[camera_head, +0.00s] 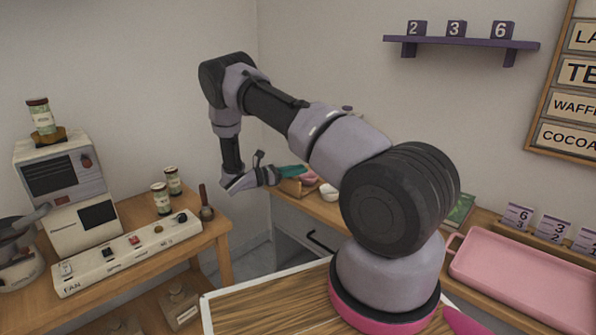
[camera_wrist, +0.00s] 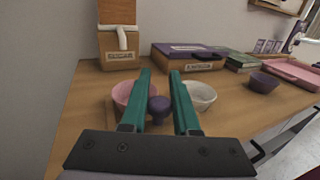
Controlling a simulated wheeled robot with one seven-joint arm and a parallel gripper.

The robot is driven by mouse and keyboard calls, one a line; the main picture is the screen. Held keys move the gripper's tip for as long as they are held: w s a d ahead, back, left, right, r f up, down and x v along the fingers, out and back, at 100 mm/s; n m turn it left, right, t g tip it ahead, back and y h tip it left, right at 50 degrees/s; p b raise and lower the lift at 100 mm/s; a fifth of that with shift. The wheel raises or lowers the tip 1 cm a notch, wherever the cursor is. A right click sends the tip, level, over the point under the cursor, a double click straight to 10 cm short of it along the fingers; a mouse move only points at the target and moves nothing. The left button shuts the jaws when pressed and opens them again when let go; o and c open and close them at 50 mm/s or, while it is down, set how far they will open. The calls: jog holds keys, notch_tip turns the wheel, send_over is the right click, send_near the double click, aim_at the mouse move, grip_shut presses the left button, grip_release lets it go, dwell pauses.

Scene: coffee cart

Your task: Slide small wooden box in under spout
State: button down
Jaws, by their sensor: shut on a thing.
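My gripper (camera_wrist: 160,73), with two teal fingers, is closed around a round purple knob (camera_wrist: 158,108) in the wrist view. What the knob is fixed to is mostly hidden by the fingers and palm, so I cannot make out the small wooden box for sure. A wooden dispenser (camera_wrist: 117,62) with a white spout (camera_wrist: 122,39) and a label stands at the back left, apart from my fingertips. In the head view my gripper (camera_head: 290,171) reaches low over the far counter, its fingers pointing right.
A pink bowl (camera_wrist: 122,93) and a white bowl (camera_wrist: 201,96) flank the fingers. A purple-lidded wooden box (camera_wrist: 188,60) stands behind, against the wall. A dark purple bowl (camera_wrist: 263,82) and a pink tray (camera_wrist: 293,72) are to the right. Counter between the dispenser and fingers looks clear.

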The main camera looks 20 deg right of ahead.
jog(key=w+d, duration=0.1)
jog(key=d, duration=0.2)
jog(key=w+d, duration=0.2)
jog(key=d, duration=0.2)
jog(key=w+d, duration=0.2)
jog(key=d, duration=0.2)
jog(key=shift+d+r, duration=0.1)
jog(key=shift+d, duration=0.1)
jog(key=c, duration=0.7)
grip_release()
jog(key=shift+d, duration=0.1)
jog(key=shift+o, duration=0.2)
jog(key=shift+s, duration=0.1)
jog(key=a, duration=1)
jog(key=shift+a, duration=0.4)
